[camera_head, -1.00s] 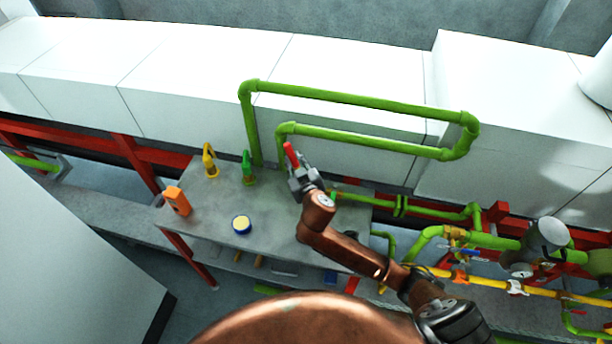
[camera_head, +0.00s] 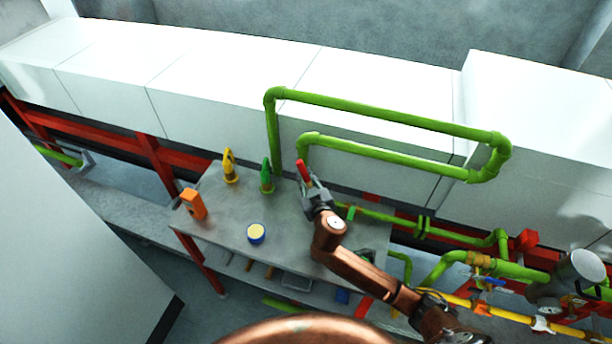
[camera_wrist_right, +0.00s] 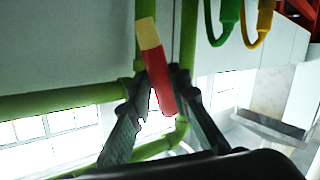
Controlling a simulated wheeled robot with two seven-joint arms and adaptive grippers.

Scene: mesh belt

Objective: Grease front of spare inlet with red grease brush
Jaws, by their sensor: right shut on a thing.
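The red grease brush (camera_head: 304,171) is in my right gripper (camera_head: 313,190), above the back edge of the grey table. In the right wrist view the brush (camera_wrist_right: 160,85) has a red handle and a pale tan tip that points up in the picture. The fingers of the right gripper (camera_wrist_right: 158,95) are shut around the red part. The brush overlaps the green pipes behind it in both views; I cannot tell any contact. I cannot tell which part is the spare inlet. My left gripper is not in view.
On the grey table (camera_head: 222,225) stand a yellow tool (camera_head: 230,167), a green tool (camera_head: 266,177), an orange box (camera_head: 194,204) and a round blue tin with a yellow top (camera_head: 256,233). Green pipes (camera_head: 390,113) rise behind the table. Valves and a yellow pipe (camera_head: 510,315) lie right.

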